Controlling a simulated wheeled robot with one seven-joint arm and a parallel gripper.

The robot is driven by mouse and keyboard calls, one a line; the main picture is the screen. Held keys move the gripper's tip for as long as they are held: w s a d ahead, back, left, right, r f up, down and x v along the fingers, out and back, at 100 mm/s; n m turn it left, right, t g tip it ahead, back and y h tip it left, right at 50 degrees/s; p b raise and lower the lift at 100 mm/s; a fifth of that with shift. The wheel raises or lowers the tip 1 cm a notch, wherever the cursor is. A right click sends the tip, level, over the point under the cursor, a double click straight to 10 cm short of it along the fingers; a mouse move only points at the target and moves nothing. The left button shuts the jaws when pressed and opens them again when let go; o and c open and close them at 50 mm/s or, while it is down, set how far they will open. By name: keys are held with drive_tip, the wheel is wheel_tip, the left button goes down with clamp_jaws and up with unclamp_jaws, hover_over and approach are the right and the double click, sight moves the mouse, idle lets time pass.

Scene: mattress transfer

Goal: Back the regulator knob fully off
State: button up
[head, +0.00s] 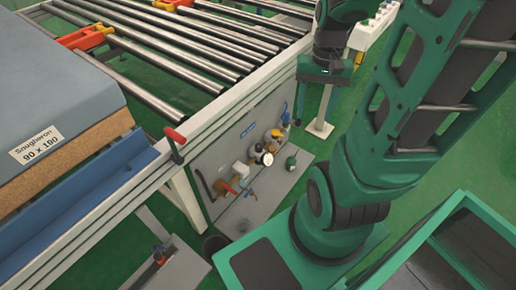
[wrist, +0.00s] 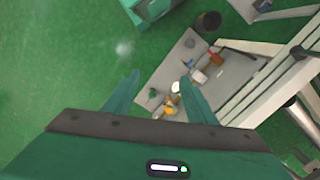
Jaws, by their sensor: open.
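The service panel (head: 233,140) on the side of the conveyor frame carries a row of small air fittings. Among them are a yellow-topped fitting (head: 276,134), a round white-faced gauge (head: 263,157) and a blue handle (head: 285,113). Which small part is the regulator knob is too small to tell for sure. My gripper (head: 311,112) hangs above and to the right of these fittings, apart from them. In the wrist view my gripper (wrist: 160,80) has its two fingers spread with nothing held. An orange-yellow fitting (wrist: 169,111) shows between the fingers, farther off.
A mattress (head: 50,85) lies at left. Green floor is open beside the panel.

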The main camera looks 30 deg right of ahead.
drive_tip(key=w+d+f+m+y, duration=0.25)
drive_tip(key=w+f, duration=0.45)
drive_tip(key=f, duration=0.4)
drive_tip(key=m+t+y, duration=0.2)
drive_tip(key=m+t, duration=1.1)
drive_tip(key=m, duration=0.8)
approach(262, 148)
drive_tip(key=w, duration=0.1)
drive_tip(key=x, duration=1.1)
drive_tip(key=shift+w+a+f, duration=0.1)
drive_tip(key=shift+f, duration=0.2)
drive_tip(key=c, duration=1)
